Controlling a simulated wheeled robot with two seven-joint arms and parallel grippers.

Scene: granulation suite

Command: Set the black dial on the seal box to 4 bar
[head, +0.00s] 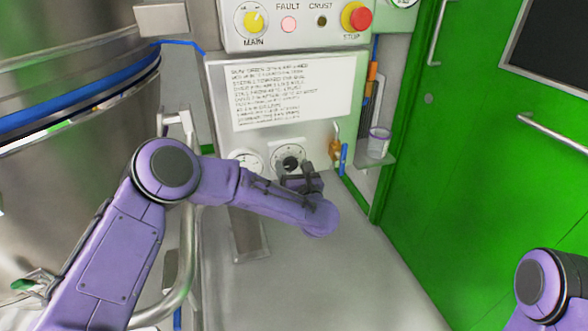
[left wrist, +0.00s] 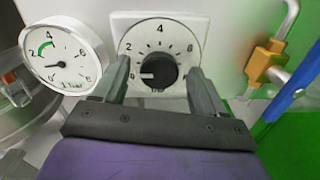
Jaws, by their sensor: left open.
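The black dial (left wrist: 150,72) sits on a white square scale plate (left wrist: 185,32) marked 2, 4 and 6 on the seal box. Its white pointer mark faces left, below the 2. The dial also shows in the head view (head: 291,163). My left gripper (left wrist: 163,80) is open in front of the dial, with one finger on each side of it. I cannot tell whether the fingers touch it. A round white gauge (left wrist: 62,58) with a green arc stands left of the dial. Its needle points left, near the low end. My right gripper is out of view.
A printed notice (head: 292,92) is above the dial. A control panel with a red stop button (head: 361,18) and yellow main switch (head: 254,21) is higher up. A brass valve with a blue handle (head: 344,158) is close on the right. A steel vessel (head: 60,130) stands left.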

